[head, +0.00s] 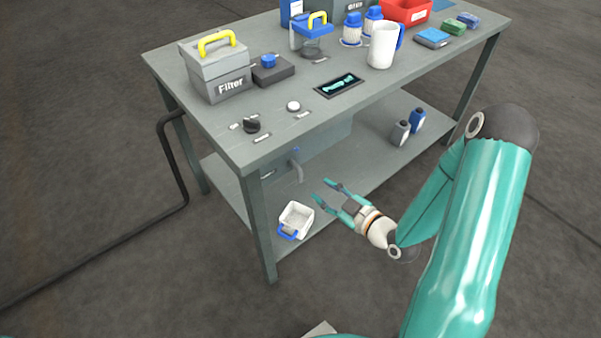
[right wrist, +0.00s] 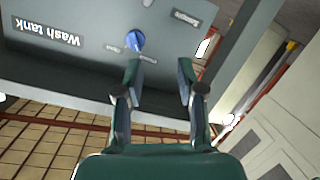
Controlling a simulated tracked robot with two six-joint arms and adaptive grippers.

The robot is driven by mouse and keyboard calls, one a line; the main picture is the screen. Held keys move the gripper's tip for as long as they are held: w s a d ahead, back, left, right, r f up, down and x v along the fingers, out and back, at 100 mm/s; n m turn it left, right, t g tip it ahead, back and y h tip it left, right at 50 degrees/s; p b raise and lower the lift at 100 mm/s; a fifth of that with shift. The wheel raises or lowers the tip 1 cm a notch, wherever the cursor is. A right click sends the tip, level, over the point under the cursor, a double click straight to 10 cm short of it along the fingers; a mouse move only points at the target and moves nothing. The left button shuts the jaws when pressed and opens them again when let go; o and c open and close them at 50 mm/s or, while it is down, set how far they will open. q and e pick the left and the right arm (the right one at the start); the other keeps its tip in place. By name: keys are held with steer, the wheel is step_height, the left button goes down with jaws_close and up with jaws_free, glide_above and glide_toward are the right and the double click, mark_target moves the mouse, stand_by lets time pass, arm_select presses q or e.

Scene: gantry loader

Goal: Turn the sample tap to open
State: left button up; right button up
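The sample tap (head: 297,165) is a grey bent spout with a blue handle on the tank front, under the table top. In the right wrist view its blue handle (right wrist: 135,40) shows just beyond the tip of the left-hand finger; I cannot tell if they touch. A small label (right wrist: 186,17) reads like "Sample". My right gripper (head: 322,190) is open and empty, below and to the right of the tap in the head view. Its two fingers (right wrist: 160,70) stand apart in the right wrist view. My left gripper is not in view.
The wash tank (head: 322,139) hangs under the table top (head: 245,150). A white container with a blue handle (head: 297,217) stands on the lower shelf (head: 330,205) below the tap. A table leg (head: 260,225) stands to the left. Two bottles (head: 400,133) stand further right.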

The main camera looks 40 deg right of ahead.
steer(key=s+d+n+t+b, duration=0.1)
steer(key=s+d+t+b, duration=0.1)
steer(key=d, duration=0.1)
arm_select(q)
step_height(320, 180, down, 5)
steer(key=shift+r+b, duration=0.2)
steer(key=shift+b, duration=0.2)
arm_select(e)
steer(key=n, duration=0.1)
glide_toward(295, 149)
steer(key=w, duration=0.8)
steer(key=shift+w+a, duration=0.4)
jaws_close()
steer(key=shift+d, duration=0.2)
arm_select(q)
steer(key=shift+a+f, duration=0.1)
arm_select(e)
steer(key=shift+a, duration=0.15)
